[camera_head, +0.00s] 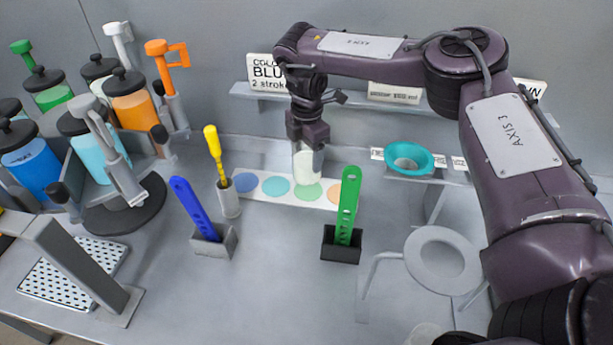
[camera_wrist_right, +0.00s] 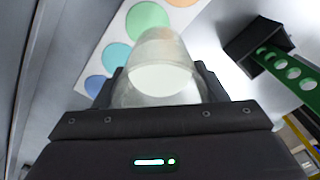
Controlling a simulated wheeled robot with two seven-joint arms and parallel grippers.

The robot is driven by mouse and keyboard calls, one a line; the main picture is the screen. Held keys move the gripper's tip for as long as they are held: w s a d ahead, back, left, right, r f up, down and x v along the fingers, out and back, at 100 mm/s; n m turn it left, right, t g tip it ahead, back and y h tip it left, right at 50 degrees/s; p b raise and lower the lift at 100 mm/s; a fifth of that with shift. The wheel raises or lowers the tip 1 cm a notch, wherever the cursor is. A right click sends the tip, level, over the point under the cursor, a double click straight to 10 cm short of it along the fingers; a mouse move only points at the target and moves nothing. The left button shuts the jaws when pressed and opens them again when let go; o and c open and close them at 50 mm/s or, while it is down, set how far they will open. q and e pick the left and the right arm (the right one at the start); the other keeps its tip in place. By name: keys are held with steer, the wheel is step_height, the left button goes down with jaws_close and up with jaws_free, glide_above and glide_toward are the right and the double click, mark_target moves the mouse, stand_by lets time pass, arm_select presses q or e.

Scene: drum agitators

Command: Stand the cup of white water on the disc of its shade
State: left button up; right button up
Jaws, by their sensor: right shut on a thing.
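The cup of white water (camera_head: 308,168) is a small translucent cup with whitish liquid. My right gripper (camera_head: 308,146) is shut on it and holds it upright or nearly so, over the back of the disc strip. The cup also shows in the right wrist view (camera_wrist_right: 160,75), between the fingers (camera_wrist_right: 161,88). The white strip (camera_head: 262,198) carries a blue disc (camera_head: 246,182), a light blue disc (camera_head: 276,187), a green disc (camera_head: 310,194) and an orange disc (camera_head: 335,188). I cannot make out a white disc. Whether the cup touches the strip is unclear. My left gripper is out of view.
A green slotted tool (camera_head: 348,208) in a black holder stands in front of the strip's right end. A blue tool (camera_head: 193,208) and a yellow one (camera_head: 214,150) stand left. A teal funnel (camera_head: 408,157) is on a stand at right. Pump jars crowd the left.

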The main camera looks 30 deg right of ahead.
mark_target(306, 178)
step_height(306, 178, down, 4)
steer(key=shift+a+f+p, duration=0.1)
steer(key=shift+p, duration=0.35)
step_height(306, 178, down, 3)
steer(key=shift+f+p, duration=0.15)
steer(key=shift+p, duration=0.35)
steer(key=shift+f, duration=0.45)
steer(key=o, duration=1.2)
steer(key=shift+f, duration=0.1)
steer(key=shift+c, duration=0.2)
